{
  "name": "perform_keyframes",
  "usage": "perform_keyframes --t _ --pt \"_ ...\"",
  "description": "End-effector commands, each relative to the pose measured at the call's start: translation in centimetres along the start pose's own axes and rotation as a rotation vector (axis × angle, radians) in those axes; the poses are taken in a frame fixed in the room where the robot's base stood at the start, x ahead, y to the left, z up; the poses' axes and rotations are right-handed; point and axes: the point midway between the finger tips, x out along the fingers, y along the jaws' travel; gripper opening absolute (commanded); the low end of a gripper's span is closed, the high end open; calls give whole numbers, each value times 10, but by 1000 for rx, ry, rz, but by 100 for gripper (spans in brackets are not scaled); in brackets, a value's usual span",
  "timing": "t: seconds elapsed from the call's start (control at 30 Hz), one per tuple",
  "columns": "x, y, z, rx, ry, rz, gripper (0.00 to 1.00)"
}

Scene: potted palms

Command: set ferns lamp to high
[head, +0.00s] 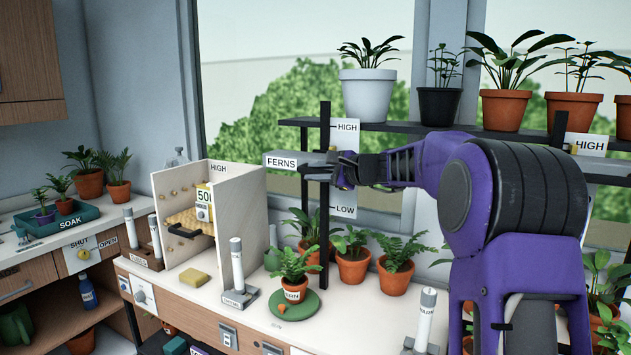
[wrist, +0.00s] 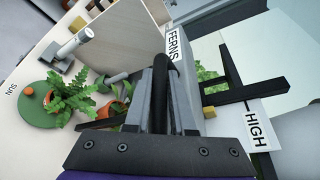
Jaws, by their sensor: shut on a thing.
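The ferns lamp, a grey bar with a FERNS label (head: 281,162), sits on a dark upright post (head: 325,225). It is level, about midway between the HIGH label (head: 347,127) and the LOW label (head: 345,210). My gripper (head: 338,172) is at the lamp's right end beside the post, shut on a part of the lamp. In the wrist view my gripper's fingers (wrist: 165,95) close around a dark piece by the FERNS label (wrist: 173,43). HIGH shows there too (wrist: 257,130). The exact grip is partly hidden by my fingers.
Potted ferns (head: 397,262) stand on the counter below the lamp. A small fern on a green disc (head: 294,303) is at front. A shelf (head: 400,126) with potted plants runs behind and above my arm. A white-walled box (head: 240,200) stands left.

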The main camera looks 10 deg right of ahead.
Motion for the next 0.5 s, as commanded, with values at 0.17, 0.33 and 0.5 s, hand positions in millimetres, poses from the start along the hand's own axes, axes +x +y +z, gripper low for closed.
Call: perform_keyframes --t 0.17,0.33,0.5 --pt "-10 -38 24 -3 -1 -3 0" --pt "-13 -50 32 -1 -1 -3 0" --pt "-14 -52 32 -2 -1 -5 0"
